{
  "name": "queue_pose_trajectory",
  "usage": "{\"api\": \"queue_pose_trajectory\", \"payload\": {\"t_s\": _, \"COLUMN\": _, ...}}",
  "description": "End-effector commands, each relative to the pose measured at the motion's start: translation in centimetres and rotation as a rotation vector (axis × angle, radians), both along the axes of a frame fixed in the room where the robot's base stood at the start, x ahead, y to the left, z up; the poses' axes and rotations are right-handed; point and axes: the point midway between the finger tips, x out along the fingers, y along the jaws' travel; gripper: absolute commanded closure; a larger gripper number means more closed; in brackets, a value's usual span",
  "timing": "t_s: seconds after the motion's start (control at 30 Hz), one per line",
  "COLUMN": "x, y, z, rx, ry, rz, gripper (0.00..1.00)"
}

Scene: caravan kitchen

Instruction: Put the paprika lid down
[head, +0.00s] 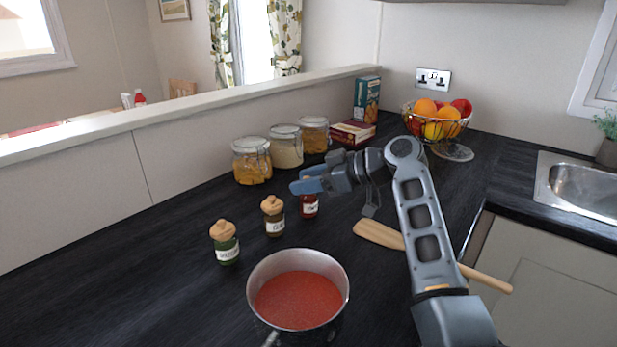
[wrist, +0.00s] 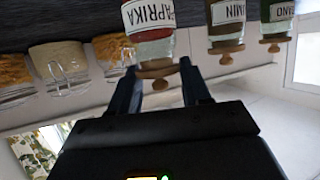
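The paprika jar (head: 309,207) stands upright on the dark worktop, with red contents and a white label. The wrist view is upside down and shows its PAPRIKA label (wrist: 148,14) large. Its tan lid (wrist: 157,71), with a round knob, is between the fingers of my gripper (wrist: 158,78), which appear to touch it at both sides. In the head view, my gripper (head: 308,180) is level with the jar's top, and its blue fingers hide most of the lid. The lid is at the jar's mouth; I cannot tell whether it is seated or slightly raised.
The cumin jar (head: 274,217) and oregano jar (head: 225,243) stand to the left, lids on. A pot of red sauce (head: 298,300) is in front. Storage jars (head: 252,162) stand behind. A wooden spatula (head: 380,234) lies to the right. The worktop at front left is bare.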

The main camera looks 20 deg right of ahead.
Motion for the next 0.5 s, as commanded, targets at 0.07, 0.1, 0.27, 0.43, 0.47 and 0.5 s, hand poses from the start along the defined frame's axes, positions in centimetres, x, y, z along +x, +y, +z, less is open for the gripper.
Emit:
{"api": "queue_pose_trajectory", "payload": {"t_s": 0.07, "x": -0.14, "y": 0.03, "z": -0.65, "rx": -0.002, "ry": 0.011, "rz": 0.001, "gripper": 0.46}}
{"api": "queue_pose_trajectory", "payload": {"t_s": 0.1, "x": -0.13, "y": 0.03, "z": -0.60, "rx": -0.002, "ry": 0.011, "rz": 0.001, "gripper": 0.42}}
{"api": "queue_pose_trajectory", "payload": {"t_s": 0.27, "x": -0.10, "y": 0.02, "z": -0.43, "rx": -0.001, "ry": 0.008, "rz": 0.001, "gripper": 0.27}}
{"api": "queue_pose_trajectory", "payload": {"t_s": 0.43, "x": -0.08, "y": 0.01, "z": -0.35, "rx": 0.000, "ry": 0.006, "rz": 0.000, "gripper": 0.26}}
{"api": "queue_pose_trajectory", "payload": {"t_s": 0.47, "x": -0.08, "y": 0.01, "z": -0.34, "rx": 0.000, "ry": 0.006, "rz": 0.000, "gripper": 0.26}}
{"api": "queue_pose_trajectory", "payload": {"t_s": 0.5, "x": -0.08, "y": 0.02, "z": -0.38, "rx": 0.000, "ry": 0.006, "rz": 0.000, "gripper": 0.26}}
